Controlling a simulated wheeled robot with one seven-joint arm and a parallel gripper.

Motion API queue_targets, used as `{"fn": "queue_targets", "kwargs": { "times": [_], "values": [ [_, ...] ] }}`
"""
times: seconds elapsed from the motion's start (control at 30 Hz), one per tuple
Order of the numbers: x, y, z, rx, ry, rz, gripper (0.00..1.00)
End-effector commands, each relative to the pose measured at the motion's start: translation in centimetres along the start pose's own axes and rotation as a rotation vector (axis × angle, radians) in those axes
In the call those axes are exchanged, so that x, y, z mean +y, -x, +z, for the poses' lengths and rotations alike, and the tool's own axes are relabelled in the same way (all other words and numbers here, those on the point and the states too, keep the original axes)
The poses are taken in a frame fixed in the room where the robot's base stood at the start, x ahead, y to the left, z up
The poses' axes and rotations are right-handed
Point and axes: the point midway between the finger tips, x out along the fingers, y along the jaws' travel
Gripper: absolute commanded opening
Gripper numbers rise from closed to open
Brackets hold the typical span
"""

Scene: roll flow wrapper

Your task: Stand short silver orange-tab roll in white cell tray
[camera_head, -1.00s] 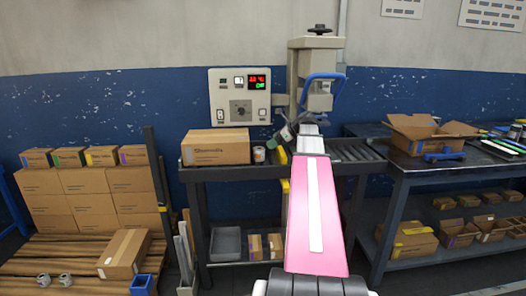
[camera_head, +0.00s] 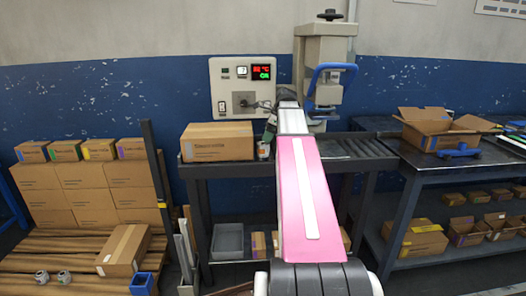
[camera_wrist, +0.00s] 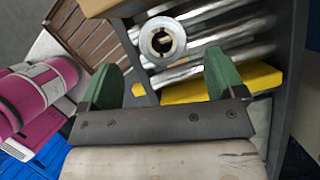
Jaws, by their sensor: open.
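A short roll (camera_head: 263,150) stands on the dark bench, just right of the closed carton. In the wrist view the roll (camera_wrist: 162,40) is seen end-on, a pale silver ring around a dark core, beside shiny metal rollers. An orange tab cannot be made out clearly. My gripper (camera_wrist: 158,64) has its green fingers spread, with the roll ahead of the gap between them and nothing held. In the head view my gripper (camera_head: 268,130) is small, partly hidden by my arm, and above the roll. I cannot identify the white cell tray in either view.
A closed carton (camera_head: 218,141) sits left of the roll. The control panel (camera_head: 241,88) and the press with a blue handle (camera_head: 325,75) stand behind. An open carton (camera_head: 438,130) is on the right bench. A yellow strip (camera_wrist: 210,85) lies near the rollers.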

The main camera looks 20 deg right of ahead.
Motion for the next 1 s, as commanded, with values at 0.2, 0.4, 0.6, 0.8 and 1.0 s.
{"fn": "queue_targets", "kwargs": {
  "times": [0.2,0.4,0.6,0.8,1.0],
  "values": [
    [-0.1,-1.6,0.0,0.0,0.0,0.001,0.88],
    [-0.3,-4.3,-0.1,0.0,0.0,0.001,0.88],
    [-0.3,-5.3,-0.1,0.0,0.0,0.0,0.88],
    [-0.3,-5.2,-0.1,-0.001,0.0,-0.001,0.66],
    [-0.3,-5.2,-0.1,-0.001,0.0,-0.001,0.27]
  ]
}}
